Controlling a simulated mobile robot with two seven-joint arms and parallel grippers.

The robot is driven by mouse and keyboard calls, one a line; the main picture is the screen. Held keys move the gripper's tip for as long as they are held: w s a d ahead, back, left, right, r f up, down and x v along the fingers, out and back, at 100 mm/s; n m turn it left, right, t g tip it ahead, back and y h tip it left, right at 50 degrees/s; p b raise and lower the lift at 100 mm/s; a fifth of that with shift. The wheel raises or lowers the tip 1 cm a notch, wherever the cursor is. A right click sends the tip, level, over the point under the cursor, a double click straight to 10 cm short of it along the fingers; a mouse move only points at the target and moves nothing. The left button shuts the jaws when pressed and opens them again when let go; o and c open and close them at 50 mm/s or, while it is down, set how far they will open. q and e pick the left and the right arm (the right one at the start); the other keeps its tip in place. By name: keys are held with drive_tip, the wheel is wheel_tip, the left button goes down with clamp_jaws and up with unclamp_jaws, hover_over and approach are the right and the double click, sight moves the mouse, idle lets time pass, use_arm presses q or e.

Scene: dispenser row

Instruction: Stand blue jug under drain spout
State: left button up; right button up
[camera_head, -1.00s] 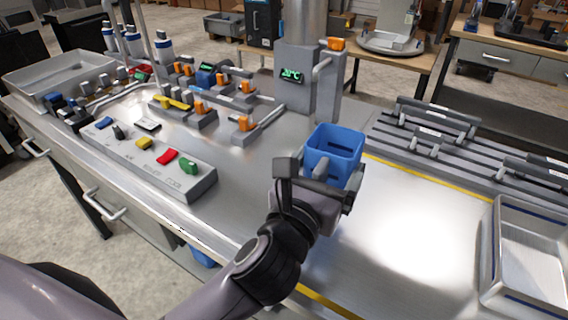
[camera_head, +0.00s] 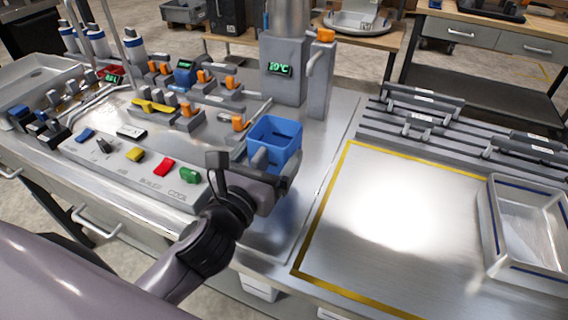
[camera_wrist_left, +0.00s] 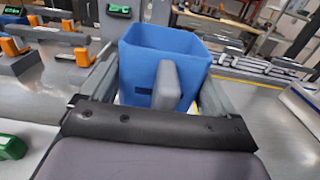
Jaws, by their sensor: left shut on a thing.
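The blue jug (camera_head: 275,137) is an open-topped square container, held upright a little above the steel bench, with a blue reflection below it. My left gripper (camera_head: 262,172) is shut on it; the wrist view shows the jug (camera_wrist_left: 150,50) between the fingers, with a grey handle (camera_wrist_left: 168,85) facing the palm. A grey spout arm (camera_head: 318,66) with an orange cap (camera_head: 325,36) sticks out from the column with the green display (camera_head: 279,70), behind and right of the jug. I cannot tell which outlet is the drain spout. My right gripper is not in view.
A control panel with coloured buttons (camera_head: 165,167) lies left of the jug. Valves with orange handles (camera_head: 237,122) stand close behind it to the left. A grey tray (camera_head: 525,240) stands at the far right.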

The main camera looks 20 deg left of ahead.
use_arm(q)
drive_tip(key=shift+w+a+r, duration=0.1)
drive_tip(key=shift+w+a, duration=0.1)
drive_tip(key=shift+w, duration=0.1)
drive_tip(key=shift+w+d+f, duration=0.15)
drive_tip(key=shift+w+f, duration=0.45)
drive_tip(key=shift+w, duration=2.3)
drive_tip(key=shift+w+d+f, duration=0.1)
drive_tip(key=shift+w+f, duration=0.5)
drive_tip(key=shift+w, duration=2.3)
drive_tip(key=shift+w+d+f, duration=0.15)
drive_tip(key=shift+w+f, duration=0.45)
drive_tip(key=shift+w, duration=2.3)
drive_tip(key=shift+f, duration=0.1)
drive_tip(key=shift+f, duration=0.15)
drive_tip(key=o, duration=0.8)
drive_tip(key=shift+s+r+p, duration=0.15)
drive_tip(key=shift+r+p, duration=0.05)
drive_tip(key=shift+p, duration=0.1)
drive_tip(key=s, duration=1.1)
drive_tip(key=shift+s+a, duration=0.25)
drive_tip(key=shift+s, duration=0.15)
